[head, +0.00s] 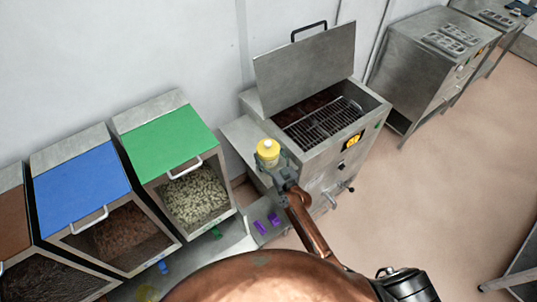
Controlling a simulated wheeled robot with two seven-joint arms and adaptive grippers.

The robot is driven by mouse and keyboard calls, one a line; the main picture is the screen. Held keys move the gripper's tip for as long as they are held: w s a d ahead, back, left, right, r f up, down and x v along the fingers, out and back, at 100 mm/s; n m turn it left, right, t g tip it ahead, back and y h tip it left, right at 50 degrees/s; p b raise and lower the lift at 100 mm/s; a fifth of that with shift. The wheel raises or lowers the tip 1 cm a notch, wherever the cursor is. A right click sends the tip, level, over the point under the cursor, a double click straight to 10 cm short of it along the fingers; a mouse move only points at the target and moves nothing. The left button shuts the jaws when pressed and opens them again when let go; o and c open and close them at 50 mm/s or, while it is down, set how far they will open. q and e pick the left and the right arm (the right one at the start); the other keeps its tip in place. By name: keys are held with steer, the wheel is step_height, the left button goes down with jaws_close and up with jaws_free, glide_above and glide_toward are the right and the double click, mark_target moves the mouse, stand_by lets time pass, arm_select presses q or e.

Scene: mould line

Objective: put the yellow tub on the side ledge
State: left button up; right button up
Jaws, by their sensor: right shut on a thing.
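The yellow tub (267,150) is small, with a paler top. It is held upright in my right gripper (271,161), which is shut on it. The side ledge (240,138) is a grey metal shelf on the left side of the open metal machine. The tub shows over the ledge's right part, close to the machine's wall. I cannot tell whether the tub touches the ledge. My left gripper is not in view.
The machine (318,150) has its lid (305,68) raised and a dark grate inside. A green-lidded bin (170,138) and a blue-lidded bin (80,182) stand to the left. Purple pieces (267,222) lie on a low grey surface.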

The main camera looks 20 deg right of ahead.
steer(key=o, duration=1.6)
steer(key=v, duration=1.2)
steer(key=shift+r, duration=0.1)
